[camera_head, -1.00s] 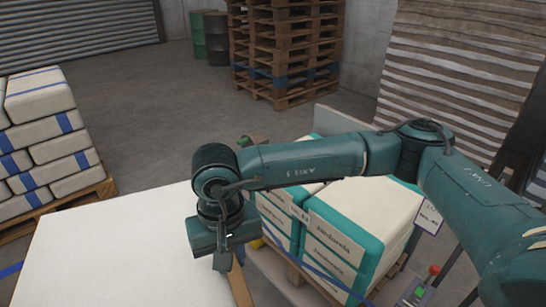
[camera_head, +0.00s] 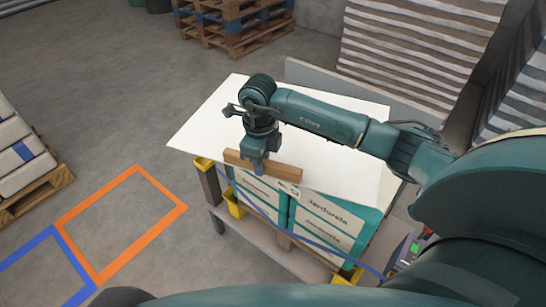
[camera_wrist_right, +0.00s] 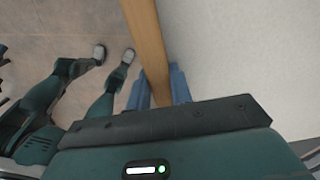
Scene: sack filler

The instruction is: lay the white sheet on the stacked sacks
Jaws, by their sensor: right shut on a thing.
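The white sheet (camera_head: 215,118) is level over the stacked sacks (camera_head: 320,220) and covers their tops. It overhangs them on the left; I cannot tell whether its underside touches them. A wooden bar (camera_head: 285,170) runs along part of its near edge. My right gripper (camera_head: 258,166) is shut on this bar. In the right wrist view, the gripper's blue fingers (camera_wrist_right: 160,88) straddle the bar (camera_wrist_right: 146,38), with the sheet (camera_wrist_right: 240,50) to the right. The sacks are white and teal with printed labels.
The sacks stand on a grey platform (camera_head: 265,252) with yellow corner pieces. A low grey panel (camera_head: 350,88) and a striped stack (camera_head: 415,45) stand behind. Orange (camera_head: 140,268) and blue floor markings lie left on open floor. White sacks on a pallet (camera_head: 40,192) are at far left.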

